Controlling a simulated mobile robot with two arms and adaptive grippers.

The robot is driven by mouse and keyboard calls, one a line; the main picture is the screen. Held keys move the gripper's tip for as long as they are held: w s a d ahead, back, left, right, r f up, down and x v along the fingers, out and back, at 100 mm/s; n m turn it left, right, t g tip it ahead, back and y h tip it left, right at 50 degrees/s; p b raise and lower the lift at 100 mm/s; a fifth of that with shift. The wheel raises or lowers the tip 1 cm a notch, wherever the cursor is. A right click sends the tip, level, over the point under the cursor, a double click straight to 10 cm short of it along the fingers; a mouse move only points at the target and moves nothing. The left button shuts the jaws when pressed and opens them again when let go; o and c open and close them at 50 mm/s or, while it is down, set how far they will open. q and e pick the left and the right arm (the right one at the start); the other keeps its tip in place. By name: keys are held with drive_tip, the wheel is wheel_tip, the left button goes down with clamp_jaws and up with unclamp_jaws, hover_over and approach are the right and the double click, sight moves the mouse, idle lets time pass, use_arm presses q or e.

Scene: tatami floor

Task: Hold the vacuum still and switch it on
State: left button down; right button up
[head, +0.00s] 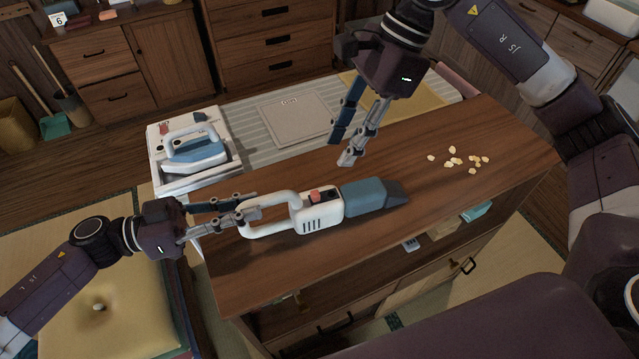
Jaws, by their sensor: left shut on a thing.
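The handheld vacuum (320,211) lies on the wooden table, with a white body and loop handle at left and a blue, dark-tipped nozzle pointing right. A red switch (315,197) shows on top of its body. My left gripper (250,207) is shut on the left part of the white handle. My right gripper (346,147) is above the table, behind the vacuum and apart from it. Its fingers point down and look parted, with nothing between them.
The wooden table (450,195) holds several pale crumbs (457,161) at the right. A blue and white iron (196,146) sits on a white tray at the back left. A grey board (293,116) lies on a striped cloth behind. The tabletop right of the nozzle is mostly clear.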

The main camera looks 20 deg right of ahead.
sight(317, 192)
drive_tip(key=x, duration=1.1)
drive_tip(key=shift+a+f, duration=0.1)
drive_tip(key=shift+a, duration=0.05)
clamp_jaws()
